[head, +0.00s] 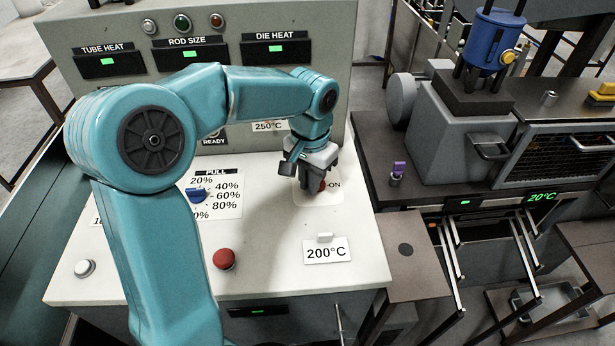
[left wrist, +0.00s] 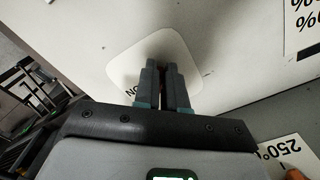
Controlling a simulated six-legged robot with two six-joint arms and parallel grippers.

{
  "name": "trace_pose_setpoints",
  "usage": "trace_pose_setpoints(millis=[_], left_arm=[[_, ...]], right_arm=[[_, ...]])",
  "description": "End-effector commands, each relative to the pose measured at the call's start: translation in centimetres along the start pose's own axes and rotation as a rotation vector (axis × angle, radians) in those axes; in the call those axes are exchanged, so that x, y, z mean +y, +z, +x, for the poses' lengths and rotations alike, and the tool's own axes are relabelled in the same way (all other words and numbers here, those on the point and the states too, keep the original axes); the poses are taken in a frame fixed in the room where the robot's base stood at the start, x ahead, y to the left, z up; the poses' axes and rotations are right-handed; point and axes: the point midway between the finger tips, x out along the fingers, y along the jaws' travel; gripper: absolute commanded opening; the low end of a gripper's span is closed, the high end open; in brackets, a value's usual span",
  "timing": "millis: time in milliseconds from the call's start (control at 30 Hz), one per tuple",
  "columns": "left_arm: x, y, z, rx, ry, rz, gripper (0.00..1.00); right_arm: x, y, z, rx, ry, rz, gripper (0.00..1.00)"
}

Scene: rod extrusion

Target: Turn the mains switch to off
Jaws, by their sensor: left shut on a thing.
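The mains switch (head: 322,185) is a red knob on a pale rounded plate (head: 335,197) on the sloping white console top, with "ON" printed to its right. My left gripper (head: 312,186) reaches down over it and is shut on it. Only a bit of red shows beside the fingers, so which way the knob points is hidden. In the left wrist view the two fingers (left wrist: 168,85) are close together over the plate (left wrist: 190,62), and the knob itself is hidden behind them. My right gripper is in neither view.
The console also holds a blue pull dial (head: 196,194), a red push button (head: 224,259), a white button (head: 85,267) and a "200°C" card (head: 327,251). A grey machine with a blue motor (head: 493,42) stands on the dark bench to the right.

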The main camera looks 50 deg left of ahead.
Motion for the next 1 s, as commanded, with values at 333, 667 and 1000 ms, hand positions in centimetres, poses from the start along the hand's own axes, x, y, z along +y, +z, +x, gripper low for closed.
trace_pose_setpoints(millis=[333, 667, 1000], left_arm=[[0.8, -0.3, -0.1, 0.005, 0.001, -0.325, 0.00], [1.4, -0.6, -0.1, 0.006, 0.001, -0.578, 0.00], [1.6, -0.8, -0.2, 0.008, 0.002, -0.714, 0.00]], right_arm=[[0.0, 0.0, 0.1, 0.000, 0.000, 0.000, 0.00], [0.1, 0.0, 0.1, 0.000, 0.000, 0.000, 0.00], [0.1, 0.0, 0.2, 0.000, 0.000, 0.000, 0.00]])
